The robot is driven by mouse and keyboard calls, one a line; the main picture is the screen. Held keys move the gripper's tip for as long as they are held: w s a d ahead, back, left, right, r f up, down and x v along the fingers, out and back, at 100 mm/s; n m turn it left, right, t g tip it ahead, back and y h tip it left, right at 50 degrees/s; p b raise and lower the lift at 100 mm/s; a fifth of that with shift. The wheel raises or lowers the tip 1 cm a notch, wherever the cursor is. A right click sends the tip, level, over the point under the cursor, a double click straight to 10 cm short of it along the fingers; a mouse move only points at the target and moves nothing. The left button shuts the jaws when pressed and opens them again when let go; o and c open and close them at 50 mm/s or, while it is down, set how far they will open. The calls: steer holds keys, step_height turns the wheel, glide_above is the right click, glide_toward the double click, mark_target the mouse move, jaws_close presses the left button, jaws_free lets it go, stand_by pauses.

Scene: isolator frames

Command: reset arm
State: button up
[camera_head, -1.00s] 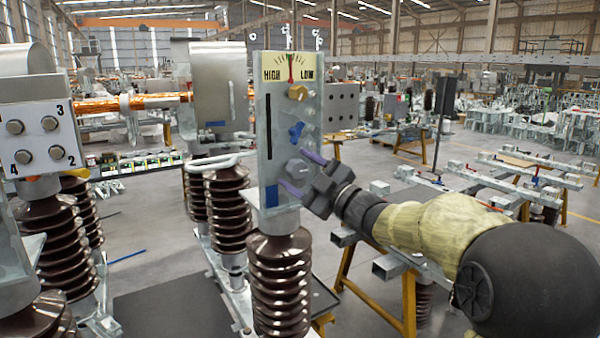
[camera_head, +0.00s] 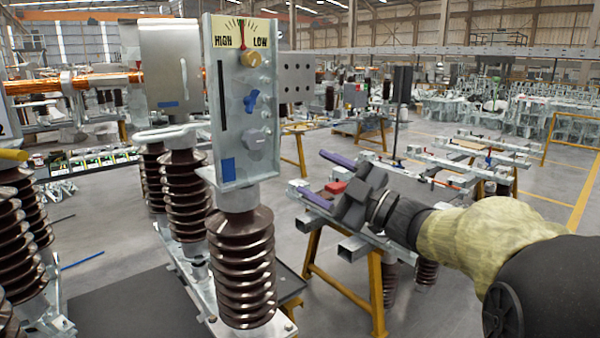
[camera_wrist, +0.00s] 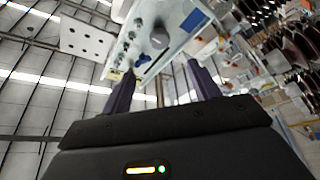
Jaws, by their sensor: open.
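My gripper (camera_head: 325,178) is open and empty in the head view, to the right of the gauge panel and apart from it. Its two purple fingers point left, toward the panel. In the wrist view the fingers (camera_wrist: 162,92) stand apart, with nothing between them. The gauge panel (camera_head: 235,130) is an upright grey metal plate with a HIGH/LOW dial (camera_head: 243,33), a brass knob (camera_head: 251,59), a blue knob (camera_head: 251,101) and a grey hexagonal knob (camera_head: 256,140). It also shows tilted in the wrist view (camera_wrist: 175,30).
The panel stands on a brown ribbed insulator (camera_head: 241,265). More insulators (camera_head: 186,205) stand to the left. A yellow-legged trestle (camera_head: 376,290) with metal bars is below my arm.

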steer(key=shift+v, duration=0.75)
steer(key=w+d+f+m+t+h, duration=0.45)
steer(key=f+m+h, duration=0.25)
steer(key=m+h, duration=0.2)
step_height(320, 180, down, 13)
steer(key=s+d+m+g+h+p, duration=0.1)
steer(key=s+d+m+g+h, duration=0.15)
steer(key=m+g+h, duration=0.35)
steer(key=s+a+f+m+g, duration=0.1)
steer(key=s+f+m+g, duration=0.1)
steer(key=s+f+g, duration=0.2)
steer(key=s+a+f+m+g+h+p, duration=0.1)
steer(key=s+f+m+g, duration=0.2)
steer(key=s+f, duration=0.7)
steer(key=s+g, duration=0.2)
steer(key=s, duration=0.2)
steer(key=shift+s+f, duration=0.2)
steer(key=shift+s, duration=0.15)
